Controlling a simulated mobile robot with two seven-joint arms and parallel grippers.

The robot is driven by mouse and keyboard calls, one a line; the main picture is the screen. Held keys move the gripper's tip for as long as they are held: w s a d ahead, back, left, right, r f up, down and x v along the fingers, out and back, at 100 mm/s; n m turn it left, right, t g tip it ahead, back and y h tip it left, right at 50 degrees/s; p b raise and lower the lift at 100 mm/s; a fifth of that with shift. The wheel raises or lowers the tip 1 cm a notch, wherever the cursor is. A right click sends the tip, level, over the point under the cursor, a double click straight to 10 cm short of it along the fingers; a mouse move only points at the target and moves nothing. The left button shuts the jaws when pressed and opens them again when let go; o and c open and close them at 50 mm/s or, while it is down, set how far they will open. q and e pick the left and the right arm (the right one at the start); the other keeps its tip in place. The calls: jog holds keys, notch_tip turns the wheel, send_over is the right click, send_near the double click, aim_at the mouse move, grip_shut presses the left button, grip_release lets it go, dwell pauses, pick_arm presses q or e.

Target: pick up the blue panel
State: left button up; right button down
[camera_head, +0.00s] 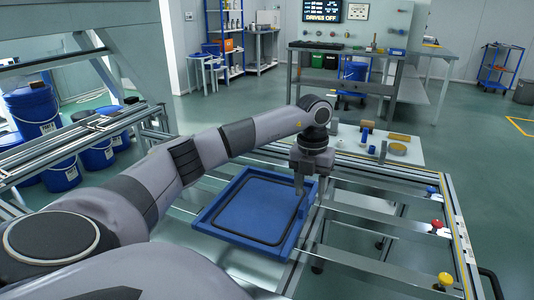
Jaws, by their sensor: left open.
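The blue panel (250,207) is a flat square tray-like piece with a raised rim and a black line running around inside it. It lies on the metal rails of the fixture in the middle of the head view. My left gripper (299,190) points down at the panel's right edge, near its far right corner. It is open, its fingers small and close to the rim; I cannot tell whether they touch it. My left arm crosses the picture from the lower left and passes over the fixture's left part. My right gripper is not in view.
The fixture's rails (390,225) run right of the panel with open gaps between them. Red, blue and yellow knobs (445,279) line the right side. A white board (385,145) with small parts lies behind. Blue buckets (35,112) stand at the left.

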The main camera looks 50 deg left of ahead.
aim_at(304, 203)
pick_arm(q)
jog(key=shift+a+r+y, duration=0.15)
jog(key=shift+a+y, duration=0.15)
jog(key=shift+a, duration=0.45)
jog(key=shift+s+a+f, duration=0.1)
jog(key=shift+a+f, duration=0.05)
jog(key=shift+f, duration=0.15)
jog(key=shift+s+f+b, duration=0.1)
jog(key=shift+f+b, duration=0.2)
jog(key=shift+f, duration=0.4)
jog(key=f, duration=0.3)
jog(key=d+f+b, duration=0.1)
jog(key=shift+s+f, duration=0.25)
jog(key=shift+f, duration=0.15)
grip_shut()
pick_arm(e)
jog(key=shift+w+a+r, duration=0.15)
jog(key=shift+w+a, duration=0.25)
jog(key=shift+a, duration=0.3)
